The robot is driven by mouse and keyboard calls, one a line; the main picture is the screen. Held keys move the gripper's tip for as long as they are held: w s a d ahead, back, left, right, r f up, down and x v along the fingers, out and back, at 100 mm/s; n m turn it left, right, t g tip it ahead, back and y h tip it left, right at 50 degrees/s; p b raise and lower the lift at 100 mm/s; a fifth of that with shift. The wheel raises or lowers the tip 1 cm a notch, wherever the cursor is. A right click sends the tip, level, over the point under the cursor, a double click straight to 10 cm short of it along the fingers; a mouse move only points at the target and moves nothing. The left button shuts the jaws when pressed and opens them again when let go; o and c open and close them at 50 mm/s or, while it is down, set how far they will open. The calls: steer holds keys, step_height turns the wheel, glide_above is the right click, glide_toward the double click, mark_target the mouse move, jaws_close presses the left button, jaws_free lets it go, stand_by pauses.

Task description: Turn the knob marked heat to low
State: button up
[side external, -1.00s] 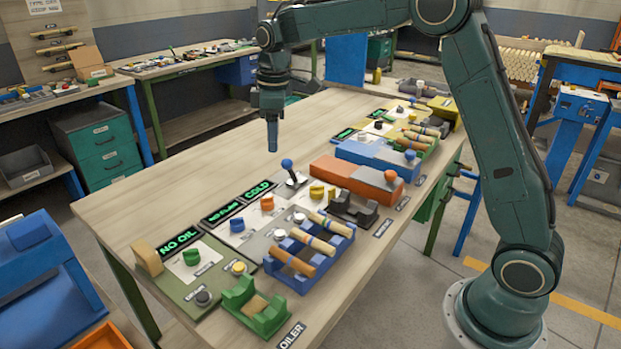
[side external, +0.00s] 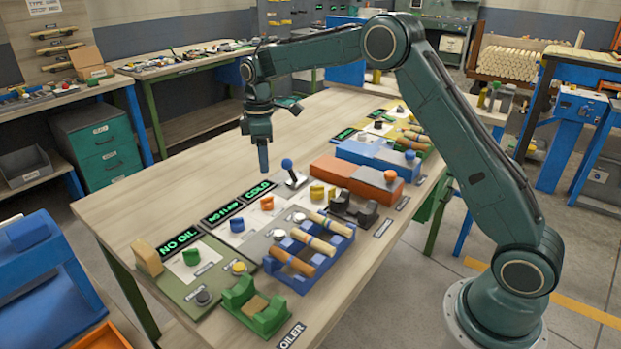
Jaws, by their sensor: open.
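My gripper (side external: 263,168) points down above the bench, just behind the COLD display (side external: 258,191) in the picture. It is open, with nothing seen between its fingers and no knob touched. An orange knob (side external: 267,203) sits in front of the COLD display. A blue knob (side external: 237,225) is in front of the middle display (side external: 222,214), whose text I cannot read surely. A green knob (side external: 191,257) is in front of the NO OIL display (side external: 180,240). A yellow knob (side external: 317,191) stands to the right. The knob labels are too small to read, so "heat" cannot be made out.
A blue-balled lever (side external: 287,164) stands close right of my gripper. A blue rack (side external: 322,262) of wooden pieces and a green cradle (side external: 255,305) lie in front of the panels. An orange block (side external: 362,178) is farther right.

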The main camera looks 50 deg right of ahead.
mark_target(267, 198)
step_height(267, 198, down, 12)
steer(key=shift+f, duration=0.15)
stand_by(0.5)
steer(key=c, duration=1)
steer(key=shift+m, duration=0.4)
steer(key=m, duration=1.1)
